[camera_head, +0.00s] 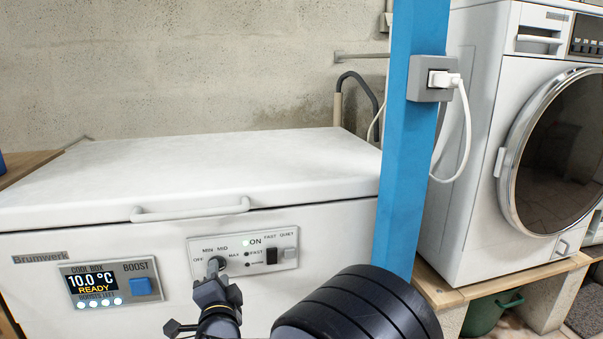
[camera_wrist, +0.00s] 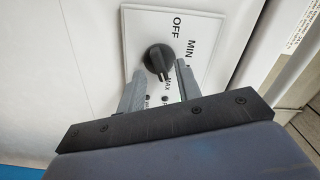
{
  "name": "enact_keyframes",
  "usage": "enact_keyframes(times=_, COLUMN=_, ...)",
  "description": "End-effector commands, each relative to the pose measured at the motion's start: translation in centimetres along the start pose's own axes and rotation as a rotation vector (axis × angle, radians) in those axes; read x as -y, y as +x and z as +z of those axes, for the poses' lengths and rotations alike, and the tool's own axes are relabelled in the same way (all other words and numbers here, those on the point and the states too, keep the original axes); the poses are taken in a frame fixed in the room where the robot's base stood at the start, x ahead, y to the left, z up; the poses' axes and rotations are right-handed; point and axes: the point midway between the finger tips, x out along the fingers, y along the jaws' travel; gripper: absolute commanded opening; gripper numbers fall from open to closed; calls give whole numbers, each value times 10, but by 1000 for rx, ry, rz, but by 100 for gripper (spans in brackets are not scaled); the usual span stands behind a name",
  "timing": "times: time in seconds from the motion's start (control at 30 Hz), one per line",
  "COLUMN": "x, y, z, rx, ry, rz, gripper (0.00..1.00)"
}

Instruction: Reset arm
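A white chest cool box (camera_head: 150,240) stands at the left with its lid down. Its control panel (camera_head: 270,245) carries a dial knob (camera_head: 216,264), a green ON light and a FAST/QUIET switch (camera_head: 290,253). In the wrist view the black knob (camera_wrist: 158,59) sits on the panel near the OFF and MIN marks. My gripper (camera_head: 212,280) is in front of the knob; the wrist view shows my gripper (camera_wrist: 158,72) with its two fingers apart, tips close to either side of the knob. Contact cannot be told.
A display (camera_head: 95,283) reads 10.0 °C READY, beside a blue BOOST button (camera_head: 142,286). A blue post (camera_head: 408,150) with a socket and white plug (camera_head: 440,79) stands right of the cool box. A white washer (camera_head: 490,150) stands on a wooden bench (camera_head: 450,295).

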Motion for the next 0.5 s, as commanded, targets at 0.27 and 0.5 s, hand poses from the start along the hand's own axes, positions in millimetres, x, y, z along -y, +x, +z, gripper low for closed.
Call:
enact_keyframes(times=0.27, x=3, y=-51, z=0, rx=4, ry=-2, rz=0, gripper=33)
enact_keyframes(times=0.5, x=3, y=-99, z=0, rx=4, ry=-1, rz=-1, gripper=33)
